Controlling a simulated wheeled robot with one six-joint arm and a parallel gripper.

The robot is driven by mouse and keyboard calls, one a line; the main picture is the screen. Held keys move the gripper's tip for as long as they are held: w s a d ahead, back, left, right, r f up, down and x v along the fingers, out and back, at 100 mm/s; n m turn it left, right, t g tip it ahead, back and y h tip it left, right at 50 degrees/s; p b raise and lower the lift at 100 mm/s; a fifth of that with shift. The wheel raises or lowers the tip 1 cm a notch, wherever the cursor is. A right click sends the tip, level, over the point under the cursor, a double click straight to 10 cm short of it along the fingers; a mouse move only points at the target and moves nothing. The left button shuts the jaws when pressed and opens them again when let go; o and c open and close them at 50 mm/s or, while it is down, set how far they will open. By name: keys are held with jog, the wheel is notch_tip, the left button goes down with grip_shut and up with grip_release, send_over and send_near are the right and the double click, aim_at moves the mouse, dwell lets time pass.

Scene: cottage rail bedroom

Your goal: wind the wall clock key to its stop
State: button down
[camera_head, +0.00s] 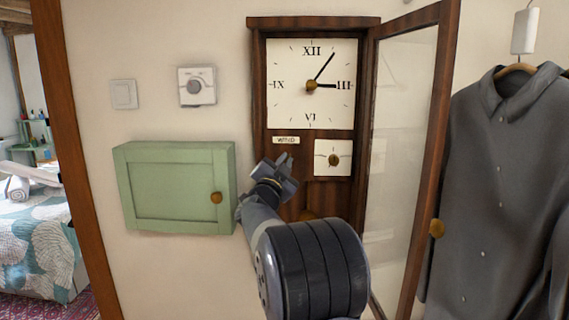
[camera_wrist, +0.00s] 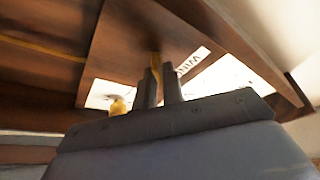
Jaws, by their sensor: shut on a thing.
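The wall clock (camera_head: 259,110) is a dark wood case with its glazed door (camera_head: 405,130) swung open to the right. A "WIND" label (camera_head: 286,140) sits below the white dial; it also shows in the wrist view (camera_wrist: 192,61). My gripper (camera_head: 284,163) is just below this label, at the case front. In the wrist view its two fingers (camera_wrist: 160,82) are shut on a slim brass piece, which looks like the key (camera_wrist: 155,61). The key is hidden behind my gripper in the head view; its turn angle cannot be read.
A small white plate with a brass knob (camera_head: 333,160) is close right of my gripper. A green cabinet (camera_head: 175,188) is on the wall to the left. A dark shirt (camera_head: 500,180) hangs right of the open door. A thermostat (camera_head: 197,87) and switch (camera_head: 124,94) are upper left.

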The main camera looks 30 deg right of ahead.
jog(key=shift+r+m+g+y+p, duration=0.1)
jog(key=shift+m+g+p, duration=0.5)
jog(key=shift+m, duration=0.9)
jog(key=shift+f+m+g+y+p, duration=0.1)
jog(key=shift+m+g+p, duration=0.5)
jog(key=shift+m, duration=0.9)
jog(key=shift+r+m+g+y+p, duration=0.1)
jog(key=shift+m+g+p, duration=0.45)
jog(key=shift+m, duration=1.25)
jog(key=c, duration=1.6)
grip_release()
jog(key=b+v, duration=0.2)
jog(key=v, duration=0.9)
jog(key=shift+b, duration=0.35)
jog(key=shift+w+r, duration=0.1)
